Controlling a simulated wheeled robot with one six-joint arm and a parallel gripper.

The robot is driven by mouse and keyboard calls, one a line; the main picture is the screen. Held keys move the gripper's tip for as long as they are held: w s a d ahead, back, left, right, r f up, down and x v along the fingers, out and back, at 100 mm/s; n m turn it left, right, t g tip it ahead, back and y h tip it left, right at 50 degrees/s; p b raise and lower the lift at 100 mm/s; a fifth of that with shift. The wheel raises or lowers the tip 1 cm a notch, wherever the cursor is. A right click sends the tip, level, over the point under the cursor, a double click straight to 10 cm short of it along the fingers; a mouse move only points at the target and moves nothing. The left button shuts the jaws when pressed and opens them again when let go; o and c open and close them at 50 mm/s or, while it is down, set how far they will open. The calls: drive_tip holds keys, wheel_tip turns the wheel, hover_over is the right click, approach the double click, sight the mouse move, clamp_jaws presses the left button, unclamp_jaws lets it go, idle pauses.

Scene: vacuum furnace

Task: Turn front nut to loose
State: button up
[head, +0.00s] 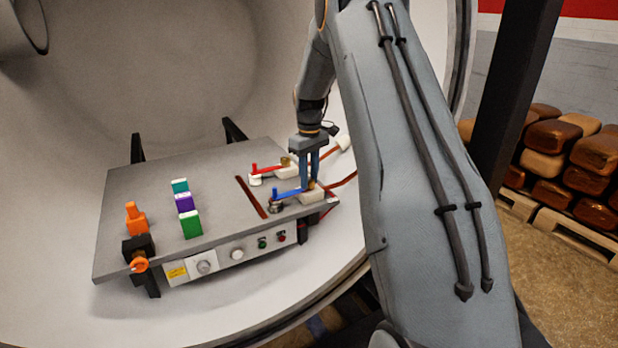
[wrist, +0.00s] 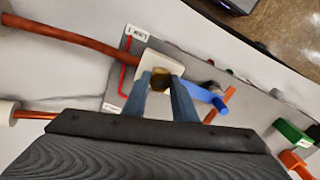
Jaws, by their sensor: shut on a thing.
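The front nut (wrist: 160,82) is a small brass-coloured piece on a white block (head: 313,196) at the right end of the plate. My gripper (head: 310,185) points down over it, with one blue-grey finger on each side, and is shut on the nut. In the head view the fingers mostly hide the nut. A blue lever (head: 288,194) lies beside the block; it also shows in the wrist view (wrist: 205,95). The rear brass nut (head: 286,161) sits on another white block behind, near a red lever (head: 268,169).
The grey plate (head: 150,190) carries green (head: 190,225), purple (head: 185,203) and teal (head: 180,186) blocks and an orange piece (head: 135,218) at left. Knobs and buttons line its front panel. Red-brown cables leave the blocks. The round chamber wall surrounds the plate.

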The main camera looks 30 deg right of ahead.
drive_tip(key=shift+r+n, duration=0.1)
drive_tip(key=shift+n, duration=1.2)
drive_tip(key=shift+w, duration=0.1)
drive_tip(key=o, duration=1)
drive_tip(key=shift+o, duration=0.2)
drive_tip(key=shift+r+b, duration=0.95)
drive_tip(key=shift+r, duration=2.95)
